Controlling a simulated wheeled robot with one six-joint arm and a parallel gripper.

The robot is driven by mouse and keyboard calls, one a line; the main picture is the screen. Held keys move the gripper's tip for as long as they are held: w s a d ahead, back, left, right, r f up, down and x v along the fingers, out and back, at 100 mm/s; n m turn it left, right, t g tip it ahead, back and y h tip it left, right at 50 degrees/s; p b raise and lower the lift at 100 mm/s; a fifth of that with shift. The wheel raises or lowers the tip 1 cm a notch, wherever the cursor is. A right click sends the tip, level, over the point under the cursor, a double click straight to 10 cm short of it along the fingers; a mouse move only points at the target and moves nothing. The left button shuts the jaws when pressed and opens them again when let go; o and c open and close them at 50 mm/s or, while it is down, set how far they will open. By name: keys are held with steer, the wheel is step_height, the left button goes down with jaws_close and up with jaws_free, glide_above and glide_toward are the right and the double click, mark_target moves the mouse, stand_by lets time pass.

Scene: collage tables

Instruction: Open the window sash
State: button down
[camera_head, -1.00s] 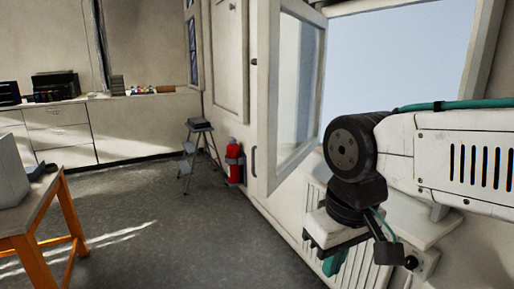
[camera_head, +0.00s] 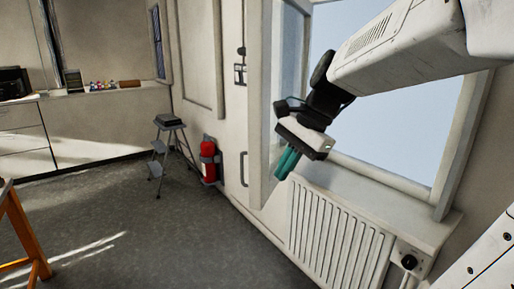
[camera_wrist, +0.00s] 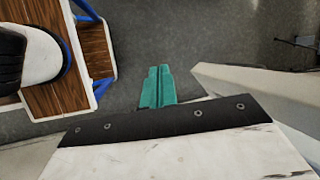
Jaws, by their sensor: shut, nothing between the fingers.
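The window sash (camera_head: 262,110) is a white frame with glass, standing swung out from the bright window opening (camera_head: 385,75) in the head view. It shows nearly edge-on. My gripper (camera_head: 287,165) is in front of the window, just right of the sash's lower part. Its teal fingers are shut with nothing between them and point down. I cannot tell whether they touch the sash. In the wrist view the closed fingers (camera_wrist: 156,84) hang over grey floor. A pale slab (camera_wrist: 245,88) lies to their right; I cannot tell if it is the sash or the sill.
A ribbed radiator (camera_head: 335,235) is under the sill (camera_head: 400,205). A dark handle (camera_head: 243,168) is on the white panel left of the sash. A red extinguisher (camera_head: 209,160) and a step stool (camera_head: 170,150) stand farther left. Wood-topped furniture (camera_wrist: 85,50) is left in the wrist view.

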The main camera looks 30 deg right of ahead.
steer(key=w+d+r+m+t+y, duration=0.1)
steer(key=w+d+r+m+t, duration=0.15)
steer(key=d+m, duration=0.45)
steer(key=w+d+r+m+t, duration=0.15)
steer(key=w+d+m, duration=0.35)
steer(key=d, duration=0.5)
steer(key=w+a+r+x, duration=0.1)
steer(key=x, duration=1.1)
steer(key=shift+w+a+r+m+t, duration=0.15)
steer(key=shift+a+r+m+t, duration=0.15)
steer(key=shift+r, duration=0.1)
